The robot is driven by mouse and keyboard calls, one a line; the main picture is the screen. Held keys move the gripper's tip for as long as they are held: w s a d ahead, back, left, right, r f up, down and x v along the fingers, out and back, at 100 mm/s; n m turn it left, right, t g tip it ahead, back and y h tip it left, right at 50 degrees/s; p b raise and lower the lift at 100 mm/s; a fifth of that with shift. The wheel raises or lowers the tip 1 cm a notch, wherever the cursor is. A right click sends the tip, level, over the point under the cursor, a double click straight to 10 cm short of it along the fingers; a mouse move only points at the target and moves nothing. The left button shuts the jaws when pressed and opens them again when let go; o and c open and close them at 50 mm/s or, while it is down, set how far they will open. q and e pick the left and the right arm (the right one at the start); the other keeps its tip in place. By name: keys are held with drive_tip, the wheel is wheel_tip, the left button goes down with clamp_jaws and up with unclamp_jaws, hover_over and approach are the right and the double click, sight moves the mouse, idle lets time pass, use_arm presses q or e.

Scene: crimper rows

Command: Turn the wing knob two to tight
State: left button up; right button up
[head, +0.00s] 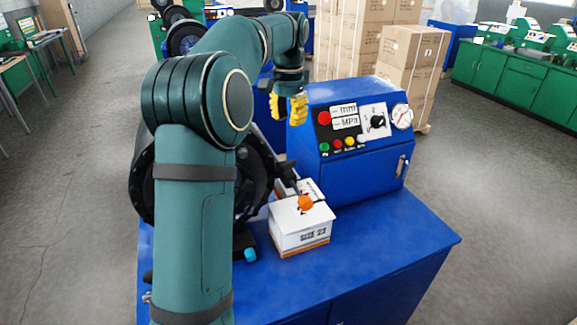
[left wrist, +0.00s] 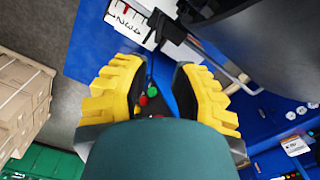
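The blue control box (head: 345,180) stands on the blue bench. A black knob (head: 377,121) sits on a white marked plate on its sloped face, between the displays and a round gauge; I cannot read its setting. My left gripper (head: 287,107), with yellow fingers, hangs at the box's left upper edge, left of the knob and apart from it. In the left wrist view its fingers (left wrist: 163,92) are spread wide with nothing held. Red and green buttons show between them. The black knob is not clearly seen there. My right gripper is not in view.
A white carton (head: 301,238) marked SIZE 22, with an orange item (head: 305,203) on top, stands before the control box. A white numbered scale (left wrist: 130,20) shows in the left wrist view. Cardboard boxes (head: 408,60) stand behind. The bench's right front (head: 400,235) is clear.

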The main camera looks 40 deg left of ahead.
sight(288, 162)
use_arm(q)
drive_tip(key=shift+m, duration=0.4)
wheel_tip(288, 162, down, 14)
drive_tip(key=shift+r+b, duration=0.1)
drive_tip(key=shift+b, duration=0.9)
clamp_jaws()
